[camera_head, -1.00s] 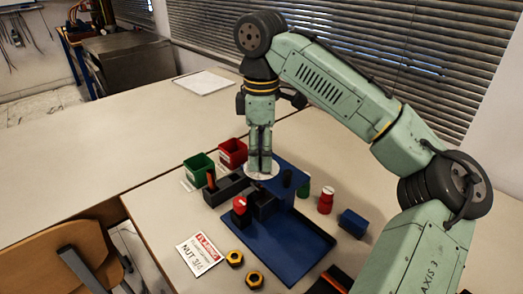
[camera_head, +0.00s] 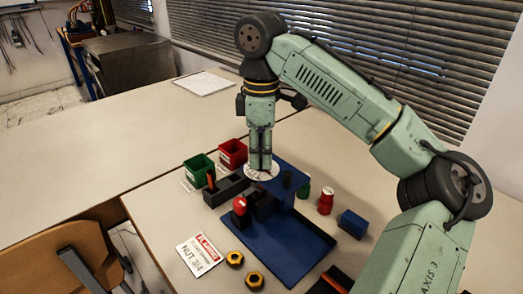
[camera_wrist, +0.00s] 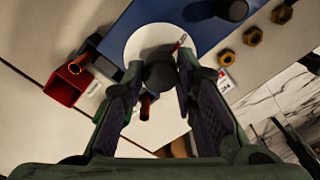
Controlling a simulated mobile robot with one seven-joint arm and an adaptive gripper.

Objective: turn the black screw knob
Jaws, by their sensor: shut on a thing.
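My gripper (camera_head: 260,169) points straight down over the blue rig base (camera_head: 285,242) in the head view. In the wrist view its two fingers stand on either side of the round black screw knob (camera_wrist: 160,76), and my gripper (camera_wrist: 160,66) is shut on it. The knob sits in front of a white round disc (camera_wrist: 150,38), which has a small red and dark mark near its right edge. The disc (camera_head: 247,172) shows around the fingertips in the head view. There the fingers hide the knob.
A red-topped black block (camera_head: 240,206) stands close left of my gripper. Green (camera_head: 197,168) and red (camera_head: 232,152) bins are behind left. Yellow nuts (camera_head: 234,258), a NUT 3/4 card (camera_head: 200,254) and a blue box (camera_head: 353,223) lie around.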

